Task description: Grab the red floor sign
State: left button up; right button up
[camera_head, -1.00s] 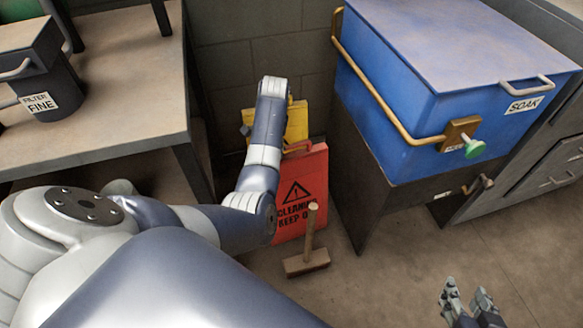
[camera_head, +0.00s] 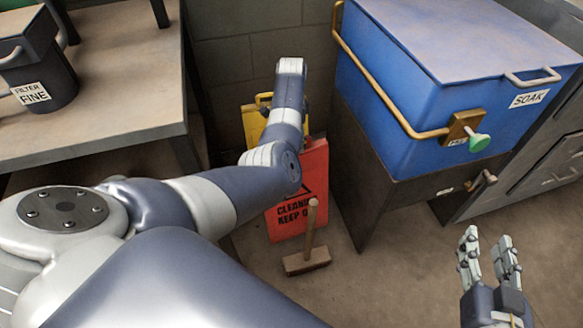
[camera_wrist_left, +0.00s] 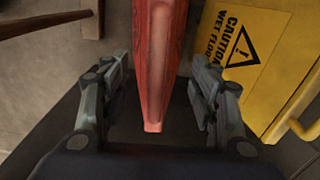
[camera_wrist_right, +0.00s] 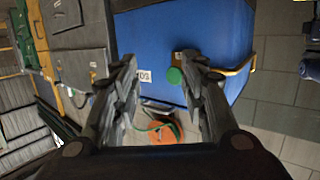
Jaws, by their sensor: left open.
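The red floor sign (camera_head: 300,205) stands on the floor in the head view, with my left arm covering its upper part. In the left wrist view its narrow red edge (camera_wrist_left: 158,65) runs between the fingers of my left gripper (camera_wrist_left: 160,72). The gripper is open, with a finger on each side and visible gaps to the sign. In the head view my left gripper is mostly hidden behind the arm. My right gripper (camera_head: 489,242) is open and empty at the lower right, apart from the sign.
A wooden brush or mallet (camera_head: 306,262) stands in front. The blue soak tank (camera_head: 400,110) on its dark stand is to the right, a workbench (camera_head: 120,135) to the left.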

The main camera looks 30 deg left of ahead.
pick_arm(q)
jog(key=shift+f, duration=0.6)
notch_tip(320, 180, down, 2)
jog(key=shift+s+d+f+b, duration=0.1)
jog(key=shift+s+b, duration=0.05)
jog(key=shift+b, duration=0.75)
notch_tip(320, 180, down, 2)
jog(key=shift+f+b, duration=0.2)
jog(key=shift+b, duration=0.45)
jog(key=shift+f, duration=0.1)
grip_shut()
pick_arm(e)
notch_tip(320, 180, up, 15)
jog(key=s+a+t+y, duration=0.1)
jog(key=s+t+y, duration=0.1)
jog(key=t, duration=0.6)
jog(key=shift+s+a+t+y, duration=0.15)
jog(key=shift+a+t+y, duration=0.1)
jog(key=shift+t+y, duration=0.15)
